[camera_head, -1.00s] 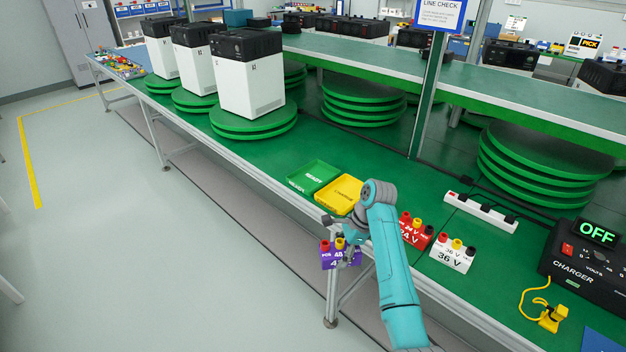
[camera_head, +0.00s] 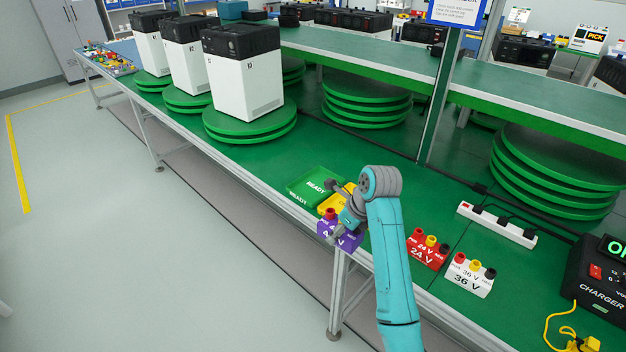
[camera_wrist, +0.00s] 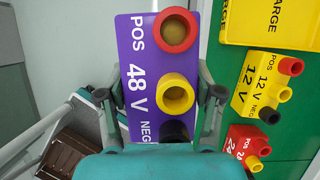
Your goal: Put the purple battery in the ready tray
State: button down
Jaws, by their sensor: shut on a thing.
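The purple battery (camera_head: 338,236), marked 48 V, is held by my gripper (camera_head: 350,222) at the bench's front edge. In the wrist view the purple battery (camera_wrist: 140,60) fills the middle, with red, yellow and black terminals, and the two fingers of my gripper (camera_wrist: 165,95) close on its sides. The green ready tray (camera_head: 312,186) lies on the bench just beyond and left of my gripper, and looks empty. The yellow charge tray (camera_head: 330,205) is beside it, partly hidden by my arm and the battery.
A red 24 V battery (camera_head: 427,252) and a white 36 V battery (camera_head: 469,276) stand on the bench to the right. A yellow 12 V battery (camera_wrist: 257,93) shows in the wrist view. A power strip (camera_head: 497,224) and charger (camera_head: 603,275) are further right. White-and-black units stand on turntables at the left.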

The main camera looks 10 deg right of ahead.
aim_at(316, 188)
jog(key=i, duration=1.1)
